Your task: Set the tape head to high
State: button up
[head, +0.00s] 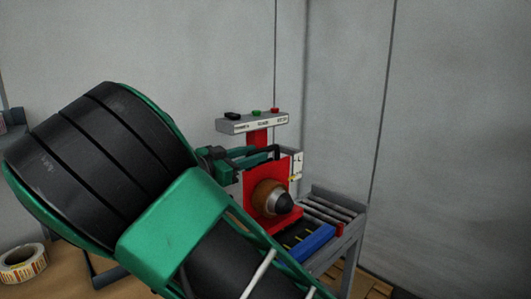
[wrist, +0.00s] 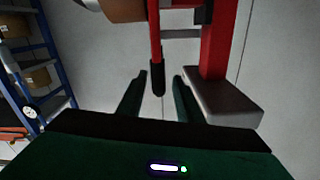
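A red lever (wrist: 155,30) with a black grip (wrist: 157,77) hangs in the wrist view. My gripper (wrist: 158,85) is open, with one dark green finger on each side of the black grip and a gap visible on both sides. A white plate with dark marks (head: 297,166) is on the machine's right side. I cannot tell which mark the tape head is at.
A grey button panel (head: 252,123) stands on a red post above the machine; it shows as a grey block (wrist: 222,100) close to the right finger. A brown roll (head: 268,197) sits on the front. Rollers (head: 325,207) and a blue bar (head: 312,243) lie at right.

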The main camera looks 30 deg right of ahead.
aim_at(267, 150)
jog(key=d, duration=0.3)
jog(key=w+d, duration=0.1)
jog(key=d, duration=0.1)
jog(key=shift+w+d, duration=0.1)
jog(key=shift+d, duration=0.3)
